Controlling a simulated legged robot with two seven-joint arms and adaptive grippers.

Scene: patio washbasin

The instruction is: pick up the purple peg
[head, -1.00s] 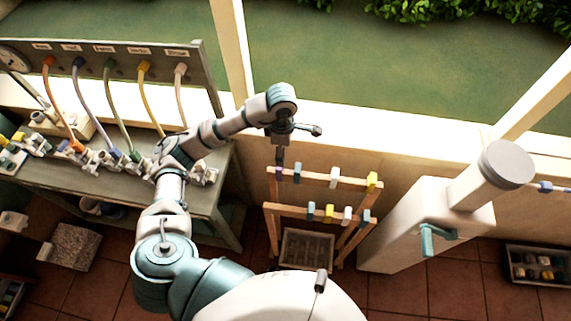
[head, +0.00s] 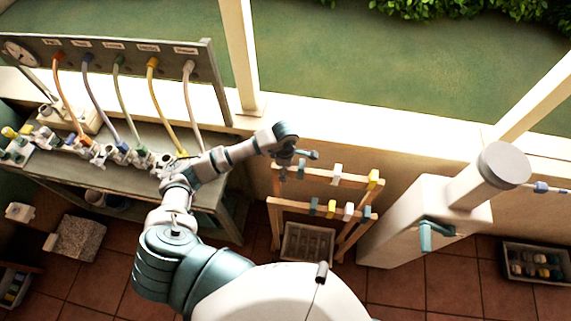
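A wooden rack (head: 318,205) with two rails stands below the patio wall and holds several coloured pegs. My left gripper (head: 299,165) hangs over the left end of its upper rail. Its fingers look spread apart, one toward the right and one downward. A small dark bluish-purple piece (head: 300,172), probably the purple peg, shows on the upper rail beside the downward finger. The gripper partly covers this spot, and I cannot tell whether they touch.
White (head: 337,174) and yellow (head: 373,179) pegs stand farther right on the upper rail. A grey bench (head: 60,170) with hoses and fittings is at left. A crate (head: 307,243) sits beneath the rack.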

